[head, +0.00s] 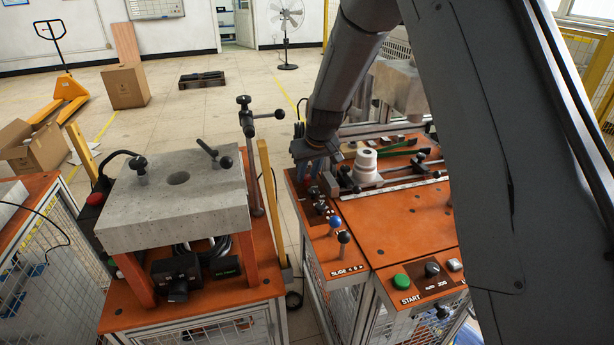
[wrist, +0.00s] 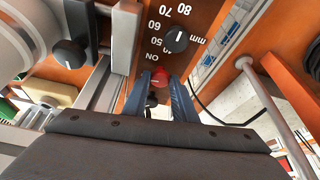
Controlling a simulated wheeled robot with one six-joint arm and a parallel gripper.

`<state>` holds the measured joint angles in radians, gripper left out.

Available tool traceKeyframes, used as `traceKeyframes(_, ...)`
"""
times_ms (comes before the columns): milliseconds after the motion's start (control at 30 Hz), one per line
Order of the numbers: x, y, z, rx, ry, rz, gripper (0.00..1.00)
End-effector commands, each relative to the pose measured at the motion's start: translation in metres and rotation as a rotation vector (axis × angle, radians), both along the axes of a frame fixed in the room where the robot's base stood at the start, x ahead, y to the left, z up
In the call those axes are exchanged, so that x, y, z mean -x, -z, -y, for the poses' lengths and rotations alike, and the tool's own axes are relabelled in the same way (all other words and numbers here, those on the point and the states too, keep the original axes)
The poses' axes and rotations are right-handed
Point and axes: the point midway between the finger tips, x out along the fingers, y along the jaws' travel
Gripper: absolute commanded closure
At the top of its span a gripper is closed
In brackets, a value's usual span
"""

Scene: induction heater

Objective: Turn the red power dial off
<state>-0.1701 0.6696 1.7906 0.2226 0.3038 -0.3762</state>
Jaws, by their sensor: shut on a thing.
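The red power dial (wrist: 159,76) is on the orange panel in the wrist view, just below the printed word ON. My gripper (wrist: 160,82) has its two blue fingers on either side of the dial and is shut on it. The fingers cover part of the dial's sides, and its pointer mark cannot be made out. In the head view my arm reaches down to the panel's far left part, and the fingers (head: 317,168) are small and partly hidden there.
A black dial (wrist: 177,40) with a mm scale sits close above the red one. Blue-ball (head: 334,221) and black-ball (head: 343,237) levers stand nearer on the panel. A white spool-shaped part (head: 366,165) stands right of my gripper.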

Motion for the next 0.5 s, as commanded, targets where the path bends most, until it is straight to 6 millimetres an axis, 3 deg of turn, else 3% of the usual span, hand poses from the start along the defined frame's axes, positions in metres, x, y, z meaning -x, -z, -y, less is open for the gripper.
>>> traceKeyframes(500, -0.0007, 0.0000, 0.0017, -0.002, -0.116, 0.002, 0.98)
